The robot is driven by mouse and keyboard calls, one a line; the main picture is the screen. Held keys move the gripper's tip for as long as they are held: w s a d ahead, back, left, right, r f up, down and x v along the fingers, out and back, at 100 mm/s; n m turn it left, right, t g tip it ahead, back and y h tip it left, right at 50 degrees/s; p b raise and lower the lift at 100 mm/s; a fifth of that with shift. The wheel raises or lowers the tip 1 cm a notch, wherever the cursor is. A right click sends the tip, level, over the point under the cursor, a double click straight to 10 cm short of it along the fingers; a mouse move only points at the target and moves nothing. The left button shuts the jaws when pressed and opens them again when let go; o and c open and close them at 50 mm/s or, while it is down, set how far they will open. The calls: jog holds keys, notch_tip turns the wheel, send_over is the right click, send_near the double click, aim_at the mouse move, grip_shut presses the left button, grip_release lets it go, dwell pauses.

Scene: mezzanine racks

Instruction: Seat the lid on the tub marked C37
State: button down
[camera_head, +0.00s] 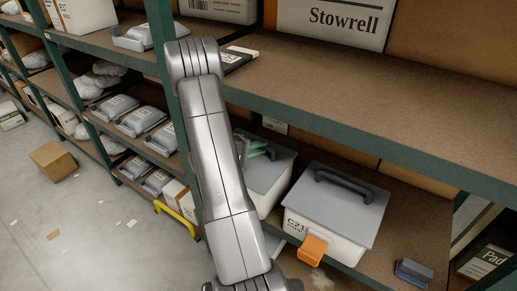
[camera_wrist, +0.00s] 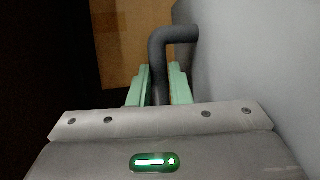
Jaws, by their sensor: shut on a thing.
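My gripper (camera_head: 255,150) has pale green fingers, partly hidden behind my arm in the head view. In the wrist view my gripper (camera_wrist: 160,74) is shut on the dark bent handle (camera_wrist: 172,36) of a grey lid (camera_wrist: 240,75). In the head view this lid (camera_head: 279,165) is at the top of a pale tub (camera_head: 270,196) on the lower shelf. My arm covers the left part of both. No marking shows on this tub, so I cannot read C37. I cannot tell whether the lid is fully down on the rim.
A second pale tub (camera_head: 325,236) marked C21, with a grey lid (camera_head: 340,205), stands close on the right. An orange block (camera_head: 312,248) is at its front. The upper shelf (camera_head: 370,125) overhangs both tubs. A small blue-grey object (camera_head: 413,272) lies farther right.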

jog(key=shift+f+b, duration=0.3)
jog(key=shift+b, duration=0.55)
dwell(0.3)
jog(key=c, duration=1.3)
grip_release()
jog(key=shift+o, duration=0.2)
jog(key=b+v, duration=0.2)
jog(key=v, duration=1.2)
jog(key=shift+d, duration=0.15)
jog(key=p+x, duration=0.2)
jog(key=x, duration=1.1)
jog(key=shift+w+d, duration=0.25)
